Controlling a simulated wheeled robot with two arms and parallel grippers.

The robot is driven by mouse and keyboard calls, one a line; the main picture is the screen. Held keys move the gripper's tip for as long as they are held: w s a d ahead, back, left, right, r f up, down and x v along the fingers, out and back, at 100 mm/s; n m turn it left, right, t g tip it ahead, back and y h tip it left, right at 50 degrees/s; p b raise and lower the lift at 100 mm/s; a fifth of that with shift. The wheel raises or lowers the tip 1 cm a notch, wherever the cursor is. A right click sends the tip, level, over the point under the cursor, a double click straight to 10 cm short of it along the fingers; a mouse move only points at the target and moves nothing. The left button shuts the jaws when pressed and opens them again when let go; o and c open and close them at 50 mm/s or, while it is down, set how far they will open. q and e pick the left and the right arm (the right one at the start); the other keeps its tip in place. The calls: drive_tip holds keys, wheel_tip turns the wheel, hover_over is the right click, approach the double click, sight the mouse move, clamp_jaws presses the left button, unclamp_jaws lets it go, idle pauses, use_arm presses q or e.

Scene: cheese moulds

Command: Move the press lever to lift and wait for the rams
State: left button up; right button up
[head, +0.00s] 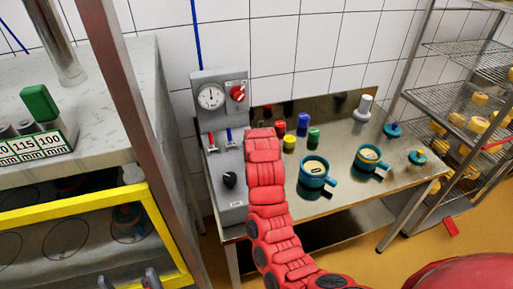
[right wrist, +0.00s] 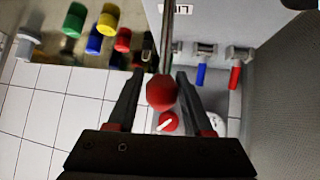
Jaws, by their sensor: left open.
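In the right wrist view the press lever is a thin metal rod with a red ball (right wrist: 162,93) at its end, beside a grey control box (right wrist: 222,20). A partly cut label above it seems to read LIFT, upside down. My right gripper (right wrist: 160,76) has its two black fingers on either side of the ball, with small gaps showing. In the head view my red right arm reaches the box (head: 232,190) and hides the lever and the gripper. My left gripper (head: 139,279) is open and empty at the bottom edge. No rams can be made out.
The box carries a gauge (head: 210,97), a red rotary knob (head: 238,93), a black knob (head: 229,180), and small red and blue handles. Two teal moulds (head: 317,178) (head: 369,161) and coloured cylinders stand on the steel table (head: 345,195). A yellow frame (head: 70,207) is at left.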

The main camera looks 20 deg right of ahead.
drive_tip(key=shift+s+f, duration=0.1)
drive_tip(key=shift+f, duration=0.45)
drive_tip(key=shift+s+a, duration=0.15)
drive_tip(key=shift+s, duration=0.1)
drive_tip(key=shift+s+r+b, duration=0.25)
drive_tip(key=shift+b, duration=0.15)
drive_tip(key=v, duration=1.6)
drive_tip(key=shift+w+r+p, duration=0.15)
drive_tip(key=shift+r+p, duration=0.15)
drive_tip(key=shift+r, duration=0.15)
